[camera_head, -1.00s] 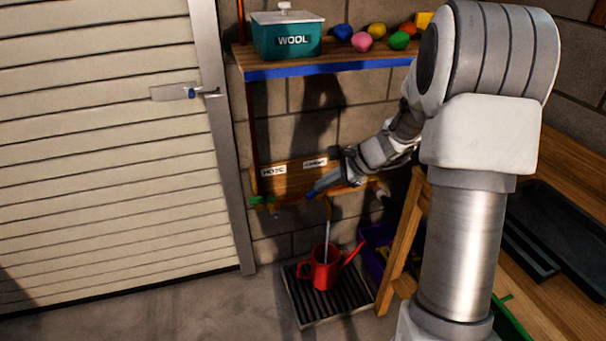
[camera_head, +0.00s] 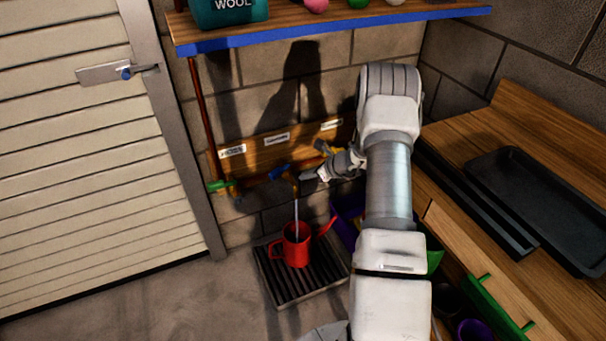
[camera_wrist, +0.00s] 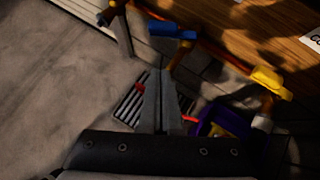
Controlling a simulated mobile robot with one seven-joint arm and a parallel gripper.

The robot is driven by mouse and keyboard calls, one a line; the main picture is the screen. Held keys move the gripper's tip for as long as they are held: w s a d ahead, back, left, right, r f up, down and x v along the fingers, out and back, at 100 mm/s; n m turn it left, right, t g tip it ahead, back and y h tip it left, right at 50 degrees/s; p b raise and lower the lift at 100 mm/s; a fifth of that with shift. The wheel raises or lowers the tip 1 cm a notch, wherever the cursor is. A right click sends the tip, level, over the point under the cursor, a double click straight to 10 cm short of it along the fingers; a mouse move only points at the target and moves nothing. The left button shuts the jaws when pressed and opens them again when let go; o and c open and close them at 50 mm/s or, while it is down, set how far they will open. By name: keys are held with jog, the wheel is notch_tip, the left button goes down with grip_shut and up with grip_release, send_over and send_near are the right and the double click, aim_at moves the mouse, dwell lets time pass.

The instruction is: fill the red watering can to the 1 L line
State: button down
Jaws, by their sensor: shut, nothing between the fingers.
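The red watering can (camera_head: 297,252) stands upright on a black slatted grate, under the middle tap with the blue handle (camera_head: 280,172). A thin pale stream (camera_head: 296,214) runs from this tap into the can. The water level and the 1 L line cannot be made out. My gripper (camera_head: 307,175) is shut and empty, just right of the blue handle and apart from it. In the wrist view the closed fingers (camera_wrist: 160,82) hide most of the can, and the blue handle (camera_wrist: 171,30) lies beyond their tips.
A green-handled tap (camera_head: 221,186) is at left and a yellow-handled tap (camera_head: 326,148) at right, near my gripper. White labels mark the wooden board (camera_head: 250,151). A blue-edged shelf (camera_head: 330,32) hangs above. A wooden bench (camera_head: 470,130) stands at right. The floor left of the grate (camera_head: 268,276) is clear.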

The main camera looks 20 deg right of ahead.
jog(key=w+a+f+b, duration=0.1)
jog(key=w, duration=0.1)
jog(key=w+a+f, duration=0.2)
jog(key=w, duration=0.1)
jog(key=w+a+f+b, duration=0.1)
jog(key=w+f, duration=0.1)
jog(key=w, duration=0.1)
jog(key=shift+w+a+b, duration=0.1)
jog(key=shift+a+b, duration=0.15)
jog(key=shift+b, duration=0.1)
